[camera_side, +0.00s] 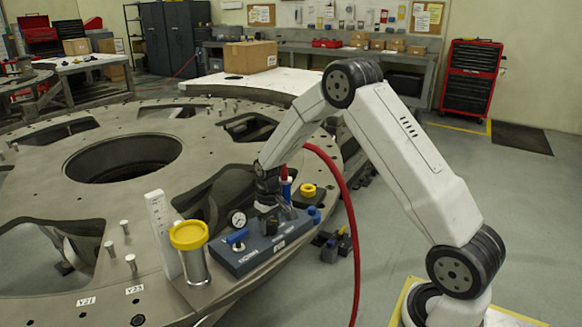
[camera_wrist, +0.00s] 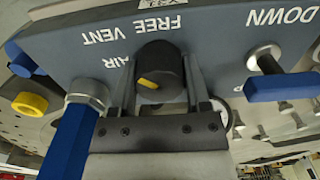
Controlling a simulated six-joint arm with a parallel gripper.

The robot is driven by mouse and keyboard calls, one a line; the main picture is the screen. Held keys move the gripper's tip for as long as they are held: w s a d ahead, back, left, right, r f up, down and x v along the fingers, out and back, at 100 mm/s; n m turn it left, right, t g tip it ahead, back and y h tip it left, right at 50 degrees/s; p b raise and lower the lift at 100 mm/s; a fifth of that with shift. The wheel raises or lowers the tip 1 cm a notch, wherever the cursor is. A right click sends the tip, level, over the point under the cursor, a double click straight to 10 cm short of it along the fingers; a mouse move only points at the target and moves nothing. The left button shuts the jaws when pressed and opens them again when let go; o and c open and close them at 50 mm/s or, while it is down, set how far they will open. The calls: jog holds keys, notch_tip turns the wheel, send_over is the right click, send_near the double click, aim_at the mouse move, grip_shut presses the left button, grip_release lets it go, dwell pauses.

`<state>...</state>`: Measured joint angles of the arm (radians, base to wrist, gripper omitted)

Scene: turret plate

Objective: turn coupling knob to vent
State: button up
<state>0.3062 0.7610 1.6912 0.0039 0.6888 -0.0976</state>
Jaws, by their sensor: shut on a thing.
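The coupling knob (camera_wrist: 160,66) is black and round with a yellow pointer mark. It sits on the blue-grey control panel (camera_wrist: 215,50), near the upside-down words FREE, VENT and AIR. AIR is partly covered by a finger. My gripper (camera_wrist: 160,84) is shut on the knob, one finger on each side. In the side view my gripper (camera_side: 279,208) reaches down to the panel (camera_side: 240,258) at the plate's front edge, and the knob (camera_side: 271,227) shows small there.
A blue lever (camera_wrist: 280,87) stands by the DOWN marking. A blue fitting (camera_wrist: 70,140) is close to my left finger. A red hose (camera_side: 350,220) hangs past the arm. A yellow-lidded canister (camera_side: 192,262), gauge (camera_side: 237,219) and yellow ring (camera_side: 308,190) stand around the panel.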

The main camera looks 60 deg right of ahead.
aim_at(269, 223)
jog(key=o, duration=1.3)
jog(key=shift+r, duration=0.15)
jog(key=shift+r, duration=3.8)
jog(key=shift+s+a+r, duration=0.1)
jog(key=shift+s+a, duration=0.15)
jog(key=shift+a, duration=0.15)
jog(key=s+a+t, duration=0.1)
jog(key=s+a, duration=0.3)
jog(key=s, duration=0.1)
jog(key=s+a+n, duration=0.1)
jog(key=s+a, duration=0.4)
jog(key=s, duration=0.1)
jog(key=s+a+n+t, duration=0.1)
jog(key=s+a, duration=0.3)
jog(key=s, duration=0.2)
jog(key=shift+s+a+r+t, duration=0.1)
jog(key=shift+a+r+t, duration=0.2)
